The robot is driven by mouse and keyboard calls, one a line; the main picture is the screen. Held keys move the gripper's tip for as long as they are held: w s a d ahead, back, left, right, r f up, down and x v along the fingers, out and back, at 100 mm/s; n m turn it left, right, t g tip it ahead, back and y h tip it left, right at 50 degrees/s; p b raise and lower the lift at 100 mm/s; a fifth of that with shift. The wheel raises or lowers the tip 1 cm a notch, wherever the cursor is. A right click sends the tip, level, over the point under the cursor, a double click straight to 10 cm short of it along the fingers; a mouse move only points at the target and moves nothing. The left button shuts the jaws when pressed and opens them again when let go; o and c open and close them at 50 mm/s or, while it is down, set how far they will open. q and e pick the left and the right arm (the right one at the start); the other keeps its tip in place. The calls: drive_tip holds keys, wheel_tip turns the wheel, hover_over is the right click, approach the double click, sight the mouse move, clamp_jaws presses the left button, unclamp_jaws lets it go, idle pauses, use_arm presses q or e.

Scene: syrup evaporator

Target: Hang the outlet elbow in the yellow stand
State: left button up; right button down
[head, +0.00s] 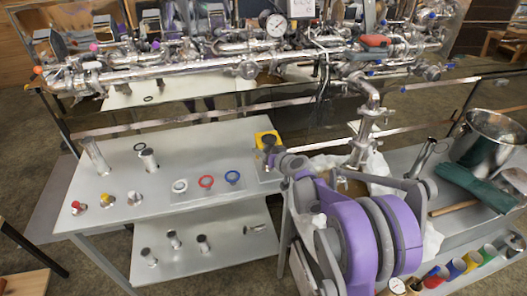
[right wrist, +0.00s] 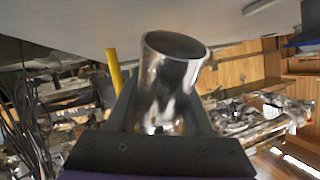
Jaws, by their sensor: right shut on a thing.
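The yellow stand (head: 261,136) is at the right end of the grey table in the head view, partly hidden by my right gripper. My right gripper (head: 271,149) is right in front of it. In the right wrist view the fingers (right wrist: 165,118) are shut on a shiny metal tube piece, the outlet elbow (right wrist: 168,80), with its round open end pointing away. A yellow post (right wrist: 114,70) of the stand shows just left of it. I cannot tell whether the elbow touches the stand. The elbow is hard to make out in the head view. My left gripper is not in view.
The grey table (head: 110,167) holds metal tubes, fittings and coloured rings (head: 206,181). More tubes stand on the lower shelf (head: 190,262). Evaporator piping (head: 230,62) runs behind, with a vertical pipe (head: 364,135) coming down right of the stand. A steel pot (head: 487,145) stands at far right.

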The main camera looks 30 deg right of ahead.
drive_tip(key=shift+c, duration=1.1)
unclamp_jaws()
drive_tip(key=v, duration=1.1)
drive_tip(key=shift+w, duration=0.1)
